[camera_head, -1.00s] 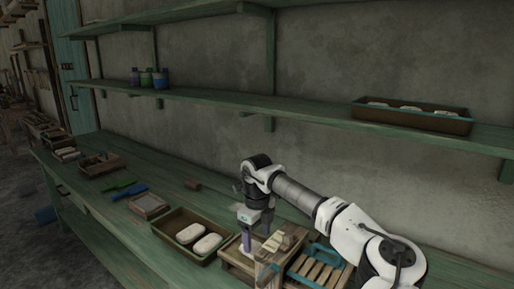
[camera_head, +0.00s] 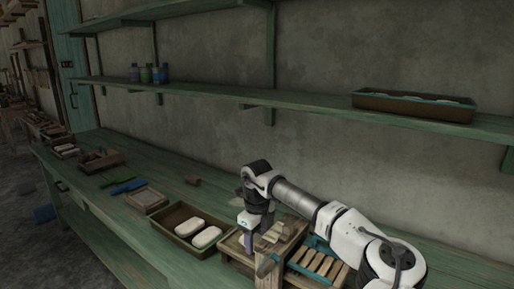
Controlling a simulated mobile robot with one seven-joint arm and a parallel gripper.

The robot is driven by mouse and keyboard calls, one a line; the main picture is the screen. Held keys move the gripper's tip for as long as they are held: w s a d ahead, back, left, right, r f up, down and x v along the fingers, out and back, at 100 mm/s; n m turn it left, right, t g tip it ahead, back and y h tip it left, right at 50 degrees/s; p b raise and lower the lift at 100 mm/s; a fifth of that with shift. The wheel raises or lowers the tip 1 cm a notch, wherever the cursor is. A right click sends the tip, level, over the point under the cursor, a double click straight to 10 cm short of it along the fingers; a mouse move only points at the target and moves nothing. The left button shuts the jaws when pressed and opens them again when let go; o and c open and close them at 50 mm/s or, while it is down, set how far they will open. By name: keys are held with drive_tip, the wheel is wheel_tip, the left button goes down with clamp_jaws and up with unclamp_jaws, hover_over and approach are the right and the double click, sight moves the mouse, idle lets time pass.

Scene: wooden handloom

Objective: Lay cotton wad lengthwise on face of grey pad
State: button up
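Two white, rounded wads, which look like the cotton, lie side by side in a green-rimmed tray (camera_head: 176,236): a left wad (camera_head: 189,226) and a right wad (camera_head: 206,237). A flat pad with a greyish face and wooden border (camera_head: 146,199) lies on the bench left of the tray; it looks like the grey pad. Its face looks bare. My gripper (camera_head: 249,246) points down at a wooden crate (camera_head: 233,255) right of the tray. A narrow purple piece shows at its tip; I cannot tell whether it is held. The fingers are too small to read.
A crate with a blue edge and pale slats (camera_head: 315,264) stands right of my gripper. A shelf (camera_head: 230,95) runs above the bench.

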drive_tip(key=shift+s+a+f, duration=0.1)
drive_tip(key=shift+s+f, duration=0.25)
drive_tip(key=shift+f, duration=0.5)
drive_tip(key=shift+w+r+p, duration=0.15)
drive_tip(key=shift+r+p, duration=0.6)
drive_tip(key=shift+r, duration=0.35)
drive_tip(key=shift+w+r+p, duration=0.15)
drive_tip(key=shift+r+p, duration=0.6)
drive_tip(key=shift+r, duration=0.3)
wheel_tip(320, 180, up, 5)
drive_tip(key=p, duration=0.3)
drive_tip(key=shift+r, duration=0.15)
drive_tip(key=shift+c, duration=0.9)
drive_tip(key=shift+c, duration=0.2)
